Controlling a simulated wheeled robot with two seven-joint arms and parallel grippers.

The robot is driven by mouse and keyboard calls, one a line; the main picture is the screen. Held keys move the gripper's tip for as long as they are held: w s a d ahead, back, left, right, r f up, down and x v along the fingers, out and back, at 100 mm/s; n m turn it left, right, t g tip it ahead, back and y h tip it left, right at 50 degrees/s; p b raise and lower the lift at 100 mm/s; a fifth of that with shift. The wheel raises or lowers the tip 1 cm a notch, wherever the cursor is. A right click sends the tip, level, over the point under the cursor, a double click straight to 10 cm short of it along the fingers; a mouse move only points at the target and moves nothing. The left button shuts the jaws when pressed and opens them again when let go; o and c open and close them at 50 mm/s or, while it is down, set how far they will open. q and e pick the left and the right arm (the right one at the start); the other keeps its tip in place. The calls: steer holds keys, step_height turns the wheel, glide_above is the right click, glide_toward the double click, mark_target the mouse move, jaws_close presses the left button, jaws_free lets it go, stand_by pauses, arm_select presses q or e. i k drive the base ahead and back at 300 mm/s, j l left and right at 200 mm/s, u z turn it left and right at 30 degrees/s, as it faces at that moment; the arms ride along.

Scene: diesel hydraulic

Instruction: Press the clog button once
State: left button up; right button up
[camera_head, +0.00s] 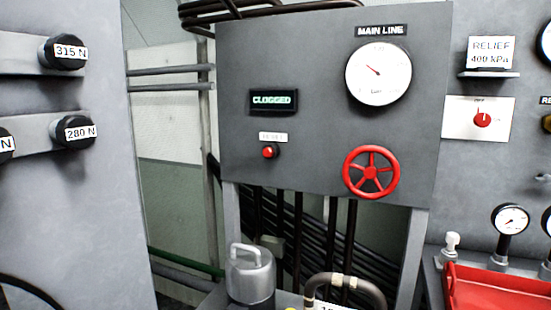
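A small red push button (270,151) sits on the grey upright panel (320,120). A white label (273,136) is just above it, its lettering too blurred to read surely. Above the label, a dark display (274,101) shows "CLOGGED" in green letters. No other button on this panel is seen. Neither of my grippers is in view.
A red handwheel (371,172) and a "MAIN LINE" gauge (378,74) are on the panel's right side. A grey canister (250,275) and a curved hose (345,284) stand below. A red tray (495,291) is at lower right. Space before the button looks clear.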

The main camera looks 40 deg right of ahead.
mark_target(267, 153)
steer(key=z, duration=1.1)
